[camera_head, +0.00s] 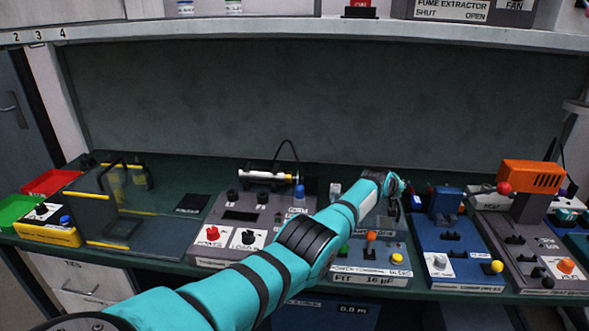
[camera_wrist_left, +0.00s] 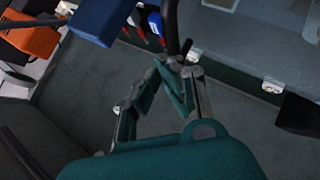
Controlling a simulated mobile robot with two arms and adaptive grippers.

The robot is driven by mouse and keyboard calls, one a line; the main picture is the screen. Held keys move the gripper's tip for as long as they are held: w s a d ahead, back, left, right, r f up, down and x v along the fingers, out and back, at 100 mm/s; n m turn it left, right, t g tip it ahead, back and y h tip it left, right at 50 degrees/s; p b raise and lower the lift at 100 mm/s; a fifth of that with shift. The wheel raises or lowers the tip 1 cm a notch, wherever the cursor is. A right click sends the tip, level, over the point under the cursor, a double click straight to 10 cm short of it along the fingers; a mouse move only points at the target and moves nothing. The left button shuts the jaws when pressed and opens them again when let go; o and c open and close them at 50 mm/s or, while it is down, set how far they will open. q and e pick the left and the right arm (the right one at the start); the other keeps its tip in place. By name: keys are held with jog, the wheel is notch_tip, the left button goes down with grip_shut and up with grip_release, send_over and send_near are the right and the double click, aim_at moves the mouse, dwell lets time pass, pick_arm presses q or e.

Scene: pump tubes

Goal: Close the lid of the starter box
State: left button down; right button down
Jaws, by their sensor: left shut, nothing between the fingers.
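My left arm reaches across the bench from the lower left in the head view. Its gripper (camera_head: 397,187) is over the back of the grey-blue station labelled for 16 µF (camera_head: 370,262). In the left wrist view the gripper's fingertips (camera_wrist_left: 183,68) are together and empty, close to a dark upright rod (camera_wrist_left: 172,28). A flat grey-blue panel (camera_wrist_left: 240,42) with small metal fittings is at the upper right there; it may be the starter box lid, but I cannot tell. My arm hides part of that station. My right gripper is not in view.
A blue station (camera_head: 455,255) and a grey one with an orange housing (camera_head: 530,175) stand to the right. A grey station with red and black knobs (camera_head: 238,225) stands left of the arm. A clear-sided enclosure (camera_head: 150,240) is farther left. A shelf (camera_head: 300,28) runs above.

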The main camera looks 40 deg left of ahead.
pick_arm(q)
jog(key=shift+w+d+f, duration=0.1)
jog(key=shift+d+f, duration=0.15)
jog(key=shift+f, duration=0.05)
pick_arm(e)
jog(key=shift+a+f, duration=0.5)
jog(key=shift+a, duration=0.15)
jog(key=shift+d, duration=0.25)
